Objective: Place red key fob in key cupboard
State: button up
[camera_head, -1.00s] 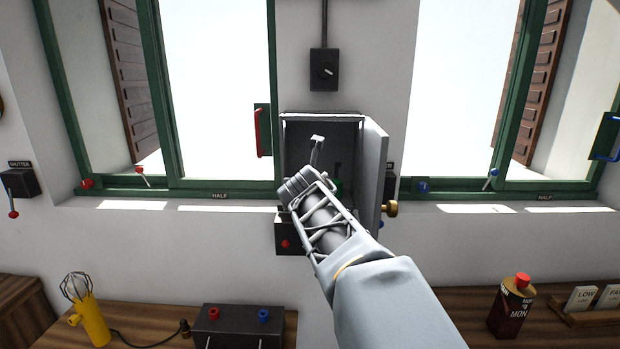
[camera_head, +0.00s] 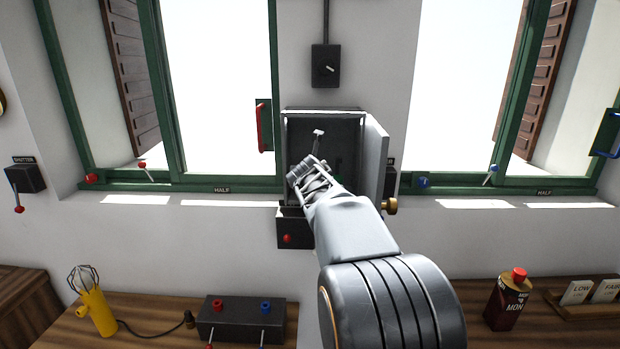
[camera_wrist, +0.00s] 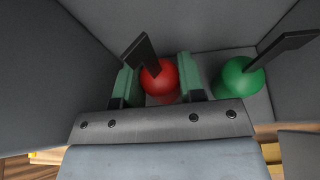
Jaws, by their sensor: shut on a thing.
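The red key fob (camera_wrist: 160,78), a rounded red knob with a flat dark key, is between the green-padded fingers of my gripper (camera_wrist: 157,82) in the wrist view. My gripper is shut on it. The open grey key cupboard (camera_head: 322,112) hangs on the wall between the windows. My gripper (camera_head: 308,168) reaches into its lower part, and the wrist view shows grey cupboard walls around the fob. A green fob (camera_wrist: 239,78) with a dark key stands just right of my gripper. My arm hides the red fob in the head view.
The cupboard door (camera_head: 376,150) stands open on the right, close to my arm, with a brass knob (camera_head: 390,205). A dark box with a red knob (camera_head: 290,228) sits below the cupboard. Below, benches hold a yellow lamp (camera_head: 95,308) and a red-capped can (camera_head: 507,300).

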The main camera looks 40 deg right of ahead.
jog(key=shift+f, duration=0.1)
jog(key=shift+f, duration=0.15)
jog(key=o, duration=0.9)
jog(key=shift+o, duration=0.2)
jog(key=shift+s+a+r, duration=0.1)
jog(key=shift+r, duration=0.25)
jog(key=v, duration=1.2)
jog(key=s+a+f+m+g+y, duration=0.3)
jog(key=s+a+f+m, duration=0.4)
jog(key=m, duration=0.7)
jog(key=s+a+f+m+g+y, duration=0.3)
jog(key=s+a+f+m+y, duration=0.2)
jog(key=a+f+m, duration=0.7)
notch_tip(320, 180, down, 4)
jog(key=s+m, duration=0.2)
jog(key=shift+r+m+b, duration=0.25)
jog(key=shift+m+b, duration=0.1)
jog(key=shift+m, duration=0.05)
